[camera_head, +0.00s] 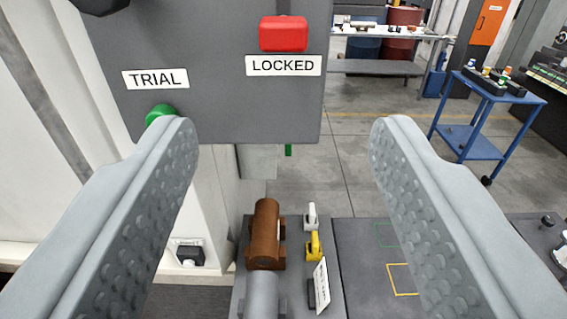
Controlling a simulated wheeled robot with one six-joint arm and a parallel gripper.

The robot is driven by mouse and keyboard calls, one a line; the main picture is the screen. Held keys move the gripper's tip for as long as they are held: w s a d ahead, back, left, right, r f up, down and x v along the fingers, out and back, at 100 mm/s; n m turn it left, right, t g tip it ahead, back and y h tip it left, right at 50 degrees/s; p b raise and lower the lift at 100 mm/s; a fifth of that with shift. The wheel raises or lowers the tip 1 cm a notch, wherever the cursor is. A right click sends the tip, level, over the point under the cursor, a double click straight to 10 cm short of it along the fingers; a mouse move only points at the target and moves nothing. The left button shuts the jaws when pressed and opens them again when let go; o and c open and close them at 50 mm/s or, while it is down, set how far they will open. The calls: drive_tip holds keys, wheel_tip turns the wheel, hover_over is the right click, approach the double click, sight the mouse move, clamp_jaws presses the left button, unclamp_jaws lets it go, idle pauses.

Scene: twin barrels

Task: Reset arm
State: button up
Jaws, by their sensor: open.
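My gripper (284,135) is open and empty, its two grey fingers with dimpled pads reaching up from the lower left and lower right. The left fingertip overlaps the lower edge of a grey panel (222,100) in the picture; I cannot tell whether they touch. The panel carries a red block (284,33) above a "LOCKED" label (284,66) and a "TRIAL" label (156,79). A green round knob (161,114) sits below the "TRIAL" label, partly hidden by the left finger.
Below lies a dark bench (352,290) with a brown cylinder (265,228), a grey cylinder (262,292), a yellow part (313,246) and a white part (311,216). A blue cart (488,92) and a workbench (385,33) stand behind. Open floor (345,150) lies between.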

drive_tip(key=shift+s, duration=0.6)
drive_tip(key=s+f, duration=1)
drive_tip(key=f, duration=0.5)
drive_tip(key=s+f, duration=1)
drive_tip(key=f, duration=0.6)
drive_tip(key=shift+s+f+g, duration=0.2)
drive_tip(key=shift+f+g, duration=0.1)
drive_tip(key=shift+a, duration=0.1)
idle(0.8)
